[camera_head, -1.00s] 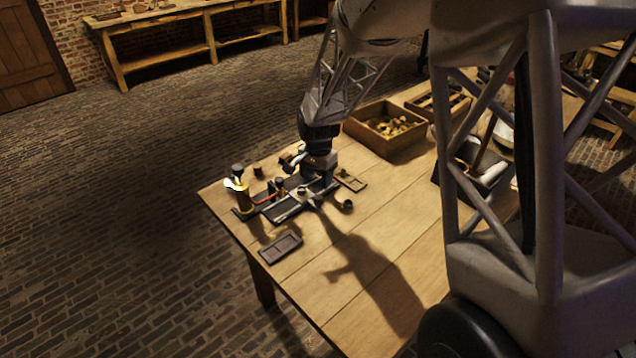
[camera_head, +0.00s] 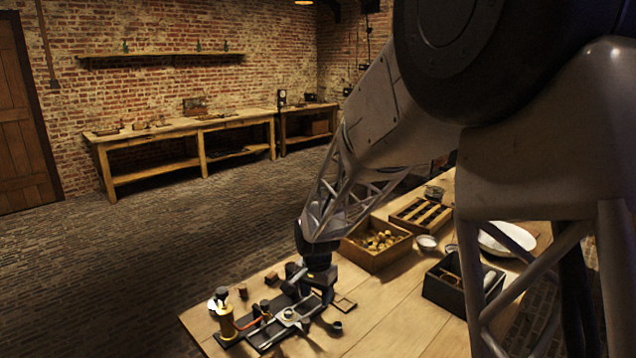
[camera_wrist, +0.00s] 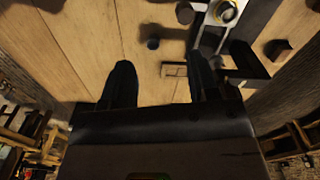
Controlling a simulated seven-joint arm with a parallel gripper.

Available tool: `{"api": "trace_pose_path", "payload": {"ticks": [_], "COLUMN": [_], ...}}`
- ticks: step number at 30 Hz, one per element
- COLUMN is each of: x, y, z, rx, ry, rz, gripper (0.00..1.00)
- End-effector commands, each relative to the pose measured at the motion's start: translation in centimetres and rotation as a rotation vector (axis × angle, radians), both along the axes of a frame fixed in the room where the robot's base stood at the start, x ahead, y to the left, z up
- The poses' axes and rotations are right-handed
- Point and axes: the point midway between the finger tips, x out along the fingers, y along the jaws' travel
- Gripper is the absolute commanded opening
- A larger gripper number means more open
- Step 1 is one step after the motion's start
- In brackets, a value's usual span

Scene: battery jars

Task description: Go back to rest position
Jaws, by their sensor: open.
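My gripper (camera_head: 316,282) hangs over the left end of the wooden table (camera_head: 395,312), above a dark bench apparatus (camera_head: 290,316) with a brass cylinder (camera_head: 227,322). In the wrist view my gripper (camera_wrist: 160,78) shows two dark fingers spread apart with nothing held between them. A small rectangular wooden frame (camera_wrist: 174,70) lies on the table below the gap; it also shows in the head view (camera_head: 344,304). A small dark cup (camera_wrist: 153,44) stands near it. In the head view the fingertips blend into the dark apparatus, so their clearance is hard to tell.
An open wooden box (camera_head: 374,260) of yellowish pieces and a slotted wooden rack (camera_head: 421,217) stand farther back. A black box (camera_head: 452,290) and white dish (camera_head: 506,240) are to the right. My arm hides part of the table. The front middle tabletop is clear.

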Motion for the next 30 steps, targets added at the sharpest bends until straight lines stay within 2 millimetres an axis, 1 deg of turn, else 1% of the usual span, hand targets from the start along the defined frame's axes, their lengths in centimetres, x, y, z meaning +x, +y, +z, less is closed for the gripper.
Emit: {"api": "trace_pose_path", "payload": {"ticks": [1, 3, 12, 21, 30], "x": [-0.7, -1.7, -6.2, -11.2, -16.7], "y": [-0.7, -1.7, -5.5, -9.0, -12.1], "z": [1.1, 2.2, 7.0, 10.8, 13.6], "rx": [0.001, 0.002, 0.002, -0.002, -0.011], "ry": [-0.008, -0.013, -0.046, -0.078, -0.107], "rz": [0.009, 0.028, 0.102, 0.177, 0.252], "gripper": [0.55, 0.55, 0.55, 0.55, 0.55]}}
